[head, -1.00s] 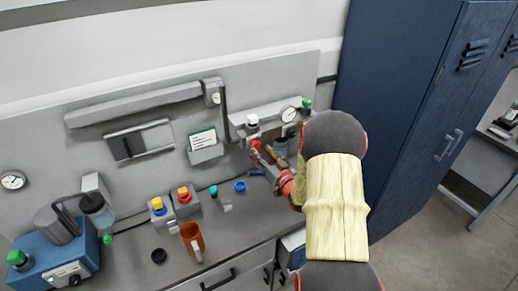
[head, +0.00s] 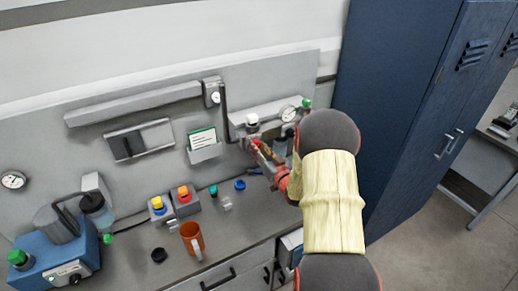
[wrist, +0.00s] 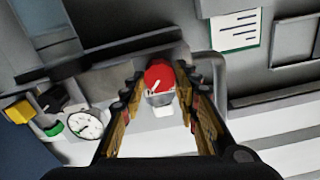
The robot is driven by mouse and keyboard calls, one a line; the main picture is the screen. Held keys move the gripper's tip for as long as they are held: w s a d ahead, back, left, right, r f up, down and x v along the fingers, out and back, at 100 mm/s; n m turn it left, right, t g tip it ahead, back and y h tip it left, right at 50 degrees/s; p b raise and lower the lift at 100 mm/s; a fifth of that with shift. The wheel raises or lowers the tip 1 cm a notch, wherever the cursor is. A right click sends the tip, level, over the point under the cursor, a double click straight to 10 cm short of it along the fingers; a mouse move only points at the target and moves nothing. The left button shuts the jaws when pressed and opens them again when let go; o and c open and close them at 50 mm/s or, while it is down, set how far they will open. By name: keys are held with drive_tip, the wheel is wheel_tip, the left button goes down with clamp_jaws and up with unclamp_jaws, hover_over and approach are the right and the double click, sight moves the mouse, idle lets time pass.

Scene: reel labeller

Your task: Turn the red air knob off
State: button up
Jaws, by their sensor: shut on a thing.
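The red air knob (wrist: 159,73) is round, with a small white pointer mark, and sits between the fingertips in the wrist view. My gripper (wrist: 160,84) is shut on it, one finger at each side. In the head view, my gripper (head: 257,148) reaches the front of the grey wall unit (head: 238,126) at the right end of the bench. There the fingers and arm largely hide the knob. I cannot tell from the mark whether the knob is at its off position.
A white-topped part (head: 252,119), a pressure gauge (head: 288,113) and a green cap (head: 306,103) are close to my gripper. An orange mug (head: 192,238) and button boxes (head: 172,207) stand on the bench. A blue locker (head: 400,90) stands right of my arm.

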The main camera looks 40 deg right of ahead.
drive_tip(key=c, duration=0.4)
drive_tip(key=shift+f+n+b, duration=0.1)
drive_tip(key=shift+n+b, duration=0.3)
drive_tip(key=shift+b, duration=0.35)
drive_tip(key=n+b, duration=1.7)
drive_tip(key=b, duration=0.9)
drive_tip(key=shift+a+f, duration=0.1)
drive_tip(key=shift+a, duration=0.05)
drive_tip(key=o, duration=1.1)
drive_tip(key=shift+c, duration=0.2)
drive_tip(key=shift+o, duration=0.3)
